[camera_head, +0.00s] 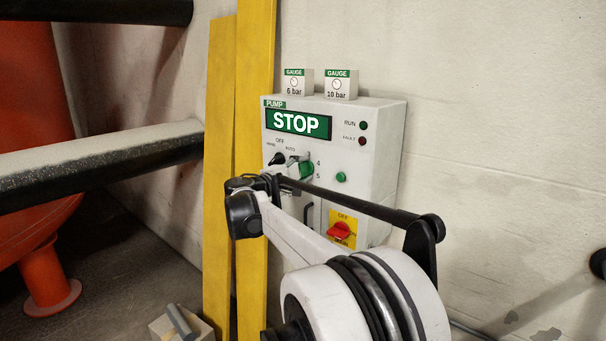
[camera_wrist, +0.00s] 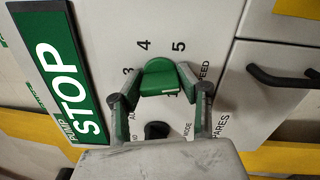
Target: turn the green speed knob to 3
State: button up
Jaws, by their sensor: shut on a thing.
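The green speed knob (camera_wrist: 165,78) sits on the pump panel's white face, with the numbers 3, 4 and 5 printed around it in the wrist view. My gripper (camera_wrist: 161,97) has one finger on each side of the knob and is shut on it. I cannot tell surely which number the knob points to. In the head view the knob (camera_head: 306,169) shows right at my fingertips, partly hidden by my gripper (camera_head: 299,170). The numbers 4 and 5 show to its right.
The pump panel (camera_head: 381,130) has a STOP display (camera_head: 299,123), a black mode knob (camera_head: 277,158), a green button (camera_head: 341,177) and a red switch (camera_head: 340,230). Two gauges (camera_head: 299,82) (camera_head: 341,84) stand on top. Yellow posts (camera_head: 252,220) rise at its left.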

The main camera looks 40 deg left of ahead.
jog(key=n+b, duration=0.1)
jog(key=n, duration=0.3)
jog(key=shift+n, duration=0.3)
jog(key=n, duration=0.4)
jog(key=shift+n, duration=0.3)
jog(key=o, duration=1.1)
jog(key=shift+o, duration=0.2)
jog(key=shift+s, duration=0.1)
jog(key=s, duration=1.2)
